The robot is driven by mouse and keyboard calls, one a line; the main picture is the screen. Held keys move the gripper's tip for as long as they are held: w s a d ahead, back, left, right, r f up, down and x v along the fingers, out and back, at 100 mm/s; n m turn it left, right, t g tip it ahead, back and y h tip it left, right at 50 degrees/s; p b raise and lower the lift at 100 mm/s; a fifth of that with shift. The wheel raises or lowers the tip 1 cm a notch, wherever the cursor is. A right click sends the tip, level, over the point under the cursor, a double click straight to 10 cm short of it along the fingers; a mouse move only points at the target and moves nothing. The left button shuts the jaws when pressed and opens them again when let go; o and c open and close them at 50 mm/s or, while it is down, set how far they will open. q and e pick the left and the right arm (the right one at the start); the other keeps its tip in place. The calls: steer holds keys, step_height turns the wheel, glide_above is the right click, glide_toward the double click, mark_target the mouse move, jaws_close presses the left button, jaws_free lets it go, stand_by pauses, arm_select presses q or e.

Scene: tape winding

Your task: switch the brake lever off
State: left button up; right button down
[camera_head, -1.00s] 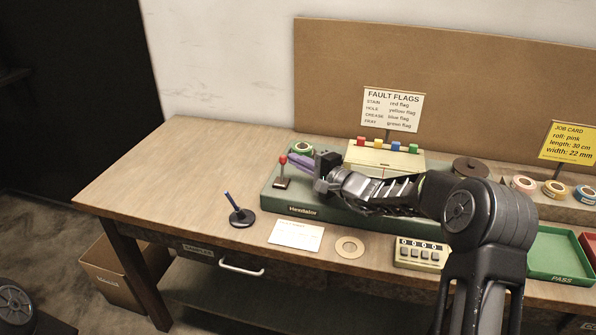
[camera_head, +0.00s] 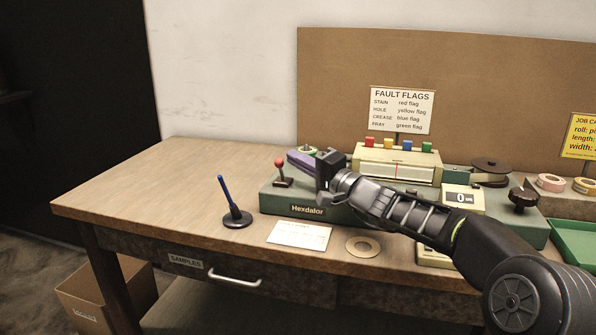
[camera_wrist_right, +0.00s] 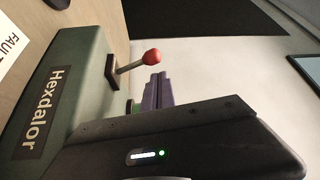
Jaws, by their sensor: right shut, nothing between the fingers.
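The brake lever (camera_head: 281,171) is a short rod with a red ball knob on a dark base. It stands at the left end of the green Hexdalor machine (camera_head: 340,213), and its rod looks close to upright with a slight lean left. My right gripper (camera_head: 299,157) has purple fingers and is shut and empty. It is just right of the lever and appears slightly behind it. In the right wrist view the red knob (camera_wrist_right: 152,57) shows beside the purple fingers (camera_wrist_right: 157,93), with no clear contact. My left gripper is not in view.
Small flags (camera_head: 398,145) stand behind my right arm. The table's left part (camera_head: 140,190) is clear.

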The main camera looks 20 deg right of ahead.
steer(key=shift+b+v, duration=0.35)
steer(key=shift+v, duration=3.5)
steer(key=shift+f, duration=0.1)
